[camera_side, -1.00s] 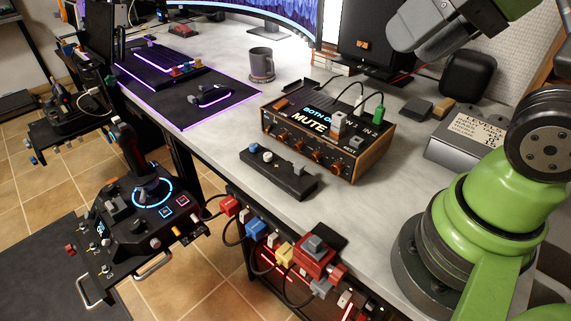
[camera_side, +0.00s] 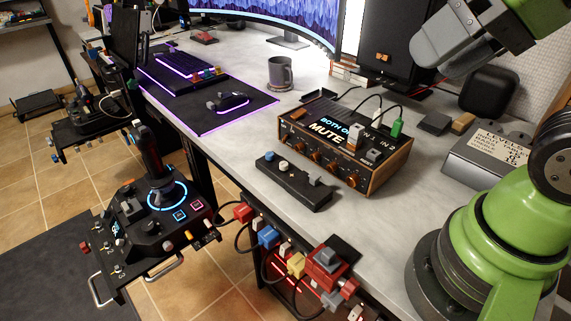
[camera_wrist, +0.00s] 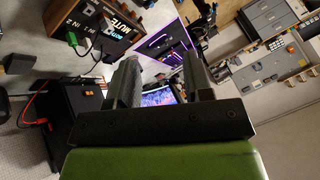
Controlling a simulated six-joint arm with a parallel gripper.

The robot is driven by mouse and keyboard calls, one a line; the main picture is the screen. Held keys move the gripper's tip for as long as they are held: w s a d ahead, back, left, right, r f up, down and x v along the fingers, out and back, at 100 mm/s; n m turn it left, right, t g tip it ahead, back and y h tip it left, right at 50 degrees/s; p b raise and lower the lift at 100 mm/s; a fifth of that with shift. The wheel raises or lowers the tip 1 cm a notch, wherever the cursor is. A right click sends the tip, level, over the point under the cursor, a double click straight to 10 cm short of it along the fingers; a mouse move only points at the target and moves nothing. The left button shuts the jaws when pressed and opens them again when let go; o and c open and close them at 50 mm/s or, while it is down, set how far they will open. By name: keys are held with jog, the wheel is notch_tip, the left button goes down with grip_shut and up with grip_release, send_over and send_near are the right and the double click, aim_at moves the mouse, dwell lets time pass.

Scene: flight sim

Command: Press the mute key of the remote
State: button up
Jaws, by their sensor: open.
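A low black bar with a blue knob, a white knob and a grey switch lies on the grey desk (camera_side: 235,135); it looks like the remote (camera_side: 293,182), but I read no key labels on it. Behind it stands a wood-sided box (camera_side: 345,147) whose lit display reads "BOTH ON" and "MUTE"; it also shows, tilted, in the wrist view (camera_wrist: 95,27). My gripper (camera_wrist: 162,75) is open and empty, its two grey fingers apart. In the side view it is high at the upper right, well away from the bar. The bar is not clear in the wrist view.
A white and a green plug with cables (camera_side: 397,128) rise from the box. A grey mug (camera_side: 280,73) and a black mat (camera_side: 205,105) stand farther back. A tall black speaker (camera_side: 400,40) is near the gripper. Desk around the bar's left is bare.

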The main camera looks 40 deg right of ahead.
jog(key=shift+c, duration=0.4)
grip_shut()
dwell(1.4)
